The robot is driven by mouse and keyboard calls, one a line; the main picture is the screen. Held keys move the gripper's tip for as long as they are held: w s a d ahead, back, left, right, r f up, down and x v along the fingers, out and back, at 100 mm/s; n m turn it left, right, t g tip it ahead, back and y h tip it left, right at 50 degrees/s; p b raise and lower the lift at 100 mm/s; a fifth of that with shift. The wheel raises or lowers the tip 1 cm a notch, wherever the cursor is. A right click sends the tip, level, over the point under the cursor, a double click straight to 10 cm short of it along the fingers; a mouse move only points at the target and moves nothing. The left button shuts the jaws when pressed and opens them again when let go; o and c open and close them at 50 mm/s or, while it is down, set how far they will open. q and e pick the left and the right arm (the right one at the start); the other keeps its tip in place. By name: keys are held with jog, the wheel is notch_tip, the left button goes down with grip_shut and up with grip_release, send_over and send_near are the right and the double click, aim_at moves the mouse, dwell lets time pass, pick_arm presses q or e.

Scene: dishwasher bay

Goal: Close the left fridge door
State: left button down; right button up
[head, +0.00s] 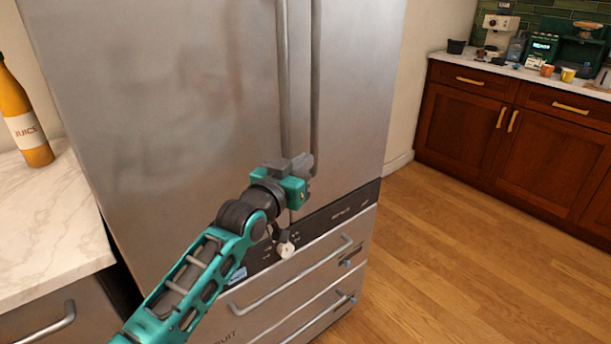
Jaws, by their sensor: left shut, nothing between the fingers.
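The left fridge door (170,110) is a tall brushed-steel panel filling the left and middle of the head view. It looks flush with the right fridge door (355,90), with no clear gap between them. Each door has a vertical bar handle at the centre seam. My left gripper (304,164) is shut and empty, in front of the lower ends of the handles. I cannot tell whether it touches the door. It hides the handles' lower ends and part of the dark strip below. My right gripper is not in view.
Drawers with bar handles (290,275) lie below the doors. A marble counter (45,225) with a juice bottle (24,120) stands close on the left. Open wooden floor (460,260) lies to the right, before wooden cabinets (465,130) with a coffee machine (497,35) and cups on top.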

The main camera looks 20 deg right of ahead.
pick_arm(q)
jog(key=shift+w+b, duration=0.3)
jog(key=shift+w, duration=0.25)
dwell(0.4)
